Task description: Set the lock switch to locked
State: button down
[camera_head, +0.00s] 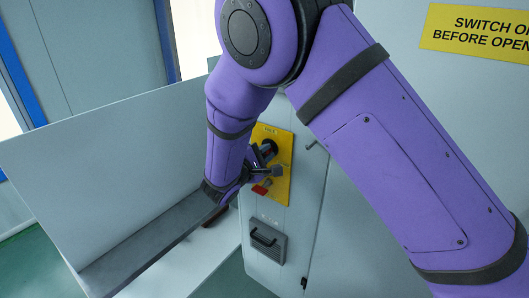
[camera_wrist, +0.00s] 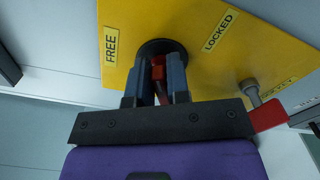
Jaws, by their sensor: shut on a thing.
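The lock switch is a red lever (camera_wrist: 158,72) on a round black base, mounted on a yellow plate (camera_wrist: 205,60). In the wrist view the FREE label (camera_wrist: 111,44) is left of the base and the LOCKED label (camera_wrist: 219,31) is to its upper right. My gripper (camera_wrist: 156,82) is shut on the red lever, one finger on each side. The fingers hide part of the lever and base, so I cannot tell its exact setting. In the head view the plate (camera_head: 283,185) is on the grey cabinet, and my gripper (camera_head: 266,163) is against it.
A grey peg (camera_wrist: 252,94) and a red piece (camera_wrist: 268,115) are right of my gripper in the wrist view. A dark handle (camera_head: 265,240) is below the plate. A grey panel (camera_head: 110,160) stands left, and a yellow sign (camera_head: 485,30) is upper right.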

jog(key=m, duration=0.5)
jog(key=shift+f, duration=0.35)
jog(key=shift+m, duration=0.4)
jog(key=c, duration=1.2)
grip_release()
jog(key=shift+o, duration=0.2)
jog(key=v, duration=1)
jog(key=shift+s+a, duration=0.25)
jog(key=shift+s, duration=0.1)
